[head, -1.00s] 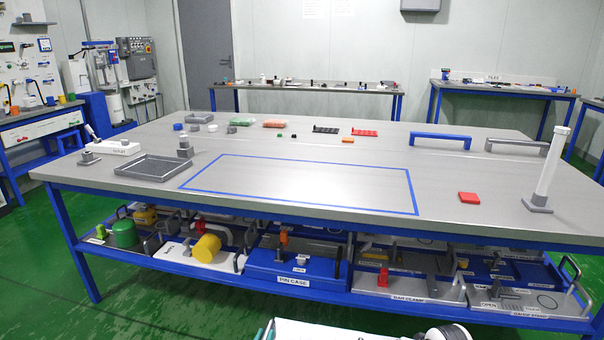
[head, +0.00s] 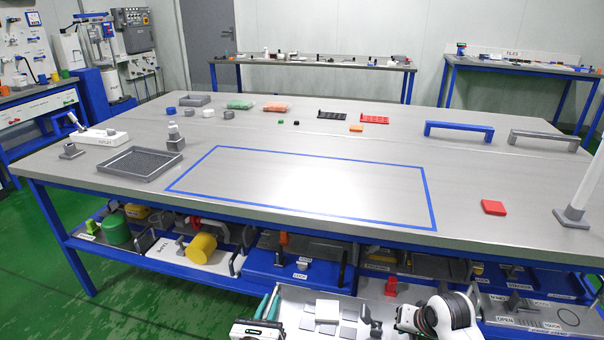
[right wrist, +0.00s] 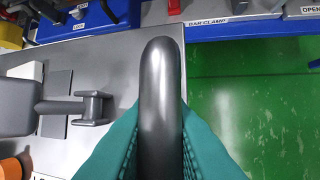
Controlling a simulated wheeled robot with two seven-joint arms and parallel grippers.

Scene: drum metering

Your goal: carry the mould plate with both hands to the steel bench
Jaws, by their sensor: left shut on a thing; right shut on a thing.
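The mould plate (head: 350,295), a light grey plate bearing a white block and several grey tiles, is at the bottom of the head view, in front of the steel bench (head: 300,185). A blue outline marks the bare middle of the benchtop. My left gripper (head: 267,306), with teal fingers, is at the plate's left side, shut on it. In the right wrist view, my right gripper (right wrist: 160,140) is shut on a dark grey bar handle (right wrist: 160,75) at the plate's edge. In the head view my right wrist hides its fingers.
A grey tray (head: 140,165) stands left of the outline. A red block (head: 493,207) and a white post (head: 590,185) stand to its right. The lower shelf holds a yellow cylinder (head: 201,248) and cases.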

